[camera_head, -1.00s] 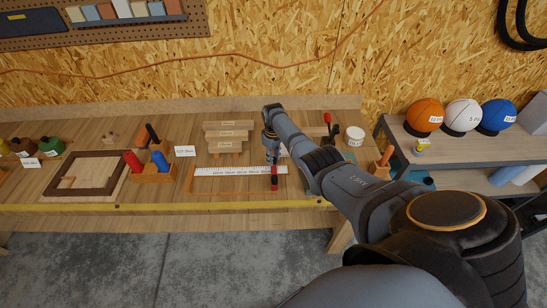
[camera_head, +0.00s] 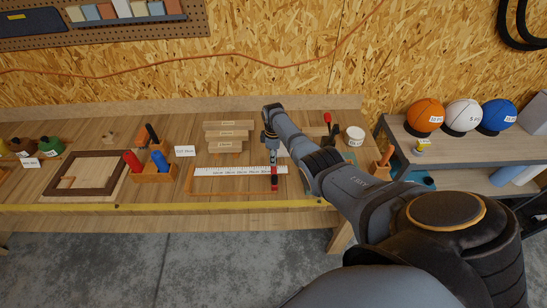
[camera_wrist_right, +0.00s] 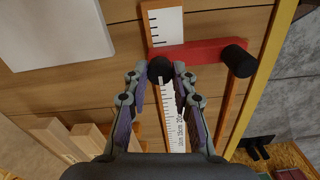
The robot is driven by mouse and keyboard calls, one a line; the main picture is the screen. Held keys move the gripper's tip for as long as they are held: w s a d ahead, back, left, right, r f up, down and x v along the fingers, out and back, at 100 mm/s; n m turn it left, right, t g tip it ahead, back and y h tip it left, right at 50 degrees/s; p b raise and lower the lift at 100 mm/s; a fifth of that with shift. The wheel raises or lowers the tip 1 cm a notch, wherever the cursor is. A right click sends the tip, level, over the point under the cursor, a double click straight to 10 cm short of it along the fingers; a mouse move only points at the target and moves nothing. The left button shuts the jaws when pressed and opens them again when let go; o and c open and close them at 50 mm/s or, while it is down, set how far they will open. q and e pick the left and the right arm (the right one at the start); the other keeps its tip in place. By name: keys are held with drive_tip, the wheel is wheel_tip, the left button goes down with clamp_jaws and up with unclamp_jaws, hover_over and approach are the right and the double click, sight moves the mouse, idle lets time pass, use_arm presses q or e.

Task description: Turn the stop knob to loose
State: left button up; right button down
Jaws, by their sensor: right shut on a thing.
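The red stop (camera_head: 274,180) lies across the white ruler (camera_head: 228,170) near its right end in the head view. In the right wrist view the red stop (camera_wrist_right: 205,51) crosses the ruler (camera_wrist_right: 165,23) and carries a black knob (camera_wrist_right: 160,69) at one end and another black knob (camera_wrist_right: 238,60) at the other. My right gripper (camera_head: 273,160) points down at the stop. In the wrist view its fingertips (camera_wrist_right: 160,75) are shut on the knob over the ruler. Whether that knob is tight or loose cannot be told. My left gripper is out of view.
Wooden boards (camera_head: 229,134) lie behind the ruler. A block with red and blue handles (camera_head: 153,174) and a dark frame (camera_head: 84,173) stand to the left. A white card (camera_head: 185,151) stands between. A yellow tape (camera_head: 225,206) runs along the front edge.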

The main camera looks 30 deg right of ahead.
drive_tip(key=shift+w+r, duration=0.15)
drive_tip(key=c, duration=1.2)
unclamp_jaws()
drive_tip(key=shift+o, duration=0.6)
wheel_tip(320, 180, up, 12)
